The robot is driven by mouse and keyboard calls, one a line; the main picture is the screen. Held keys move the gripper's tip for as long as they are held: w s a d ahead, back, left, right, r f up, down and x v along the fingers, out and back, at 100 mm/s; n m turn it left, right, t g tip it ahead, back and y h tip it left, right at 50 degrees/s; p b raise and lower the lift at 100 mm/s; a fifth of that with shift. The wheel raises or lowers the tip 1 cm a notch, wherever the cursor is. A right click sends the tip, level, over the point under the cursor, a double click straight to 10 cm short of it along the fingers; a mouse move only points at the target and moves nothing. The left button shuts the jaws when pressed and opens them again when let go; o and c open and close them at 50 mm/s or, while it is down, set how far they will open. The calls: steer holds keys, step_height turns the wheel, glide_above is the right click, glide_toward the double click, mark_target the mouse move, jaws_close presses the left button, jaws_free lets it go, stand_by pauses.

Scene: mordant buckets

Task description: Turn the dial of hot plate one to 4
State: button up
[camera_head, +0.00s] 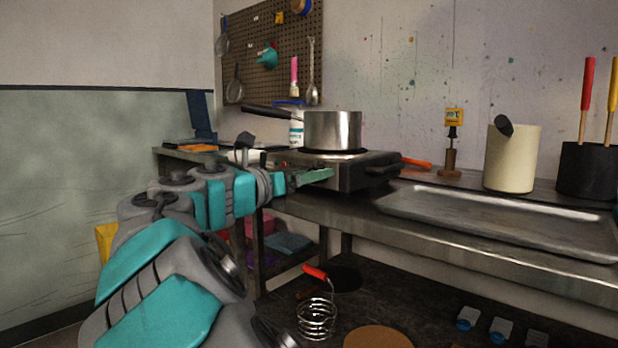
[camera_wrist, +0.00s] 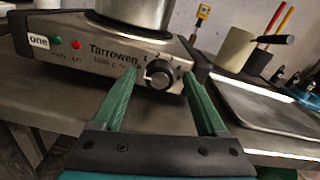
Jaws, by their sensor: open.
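Hot plate one (camera_head: 351,172) stands on the steel bench with a metal pot (camera_head: 332,130) on top. In the wrist view its front panel (camera_wrist: 100,50) shows a tag reading "one", a red light, a green light and a dark round dial (camera_wrist: 158,74) with a light mark. In the head view my gripper (camera_head: 315,176) is at the front of the hot plate, hiding the dial.
A metal tray (camera_head: 500,222) lies right of the hot plate. Behind it stand a cream pitcher (camera_head: 512,160), a black pot with utensils (camera_head: 588,172) and a yellow-topped thermometer (camera_head: 454,117). The pot's handle (camera_head: 268,112) points left.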

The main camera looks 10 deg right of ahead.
steer(key=shift+w+d, duration=0.1)
steer(key=shift+c, duration=0.3)
jaws_close()
stand_by(0.4)
